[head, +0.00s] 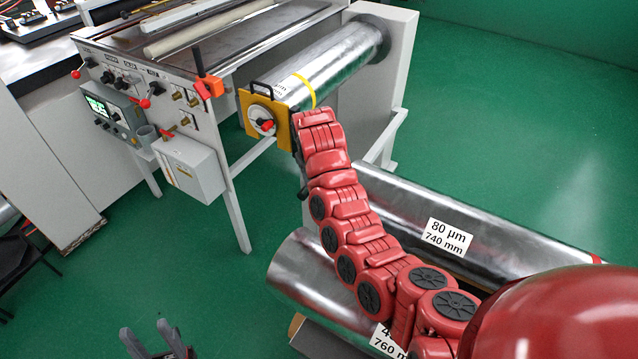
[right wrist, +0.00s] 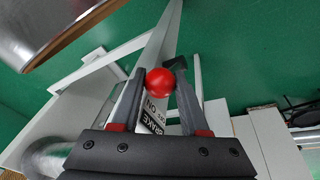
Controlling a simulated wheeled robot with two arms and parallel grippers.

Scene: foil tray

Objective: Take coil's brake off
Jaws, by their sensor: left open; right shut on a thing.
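The mounted coil (head: 335,62) is a shiny silver roll with a yellow band, lying across the machine's right end. A yellow end plate (head: 284,133) with a black handle and a white disc with a red knob (head: 267,125) is at its near end. In the right wrist view, my right gripper (right wrist: 158,74) is shut on a red ball knob (right wrist: 160,84). In the head view my right arm hides most of that gripper and the knob. My left gripper (head: 148,333) is open and empty at the bottom left, above the floor.
Two loose silver rolls, one labelled 80 µm 740 mm (head: 446,237), lie below my right arm. The machine (head: 215,75) has a control panel, levers and a white box (head: 190,167). Green floor is clear at the right and between the machine and rolls.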

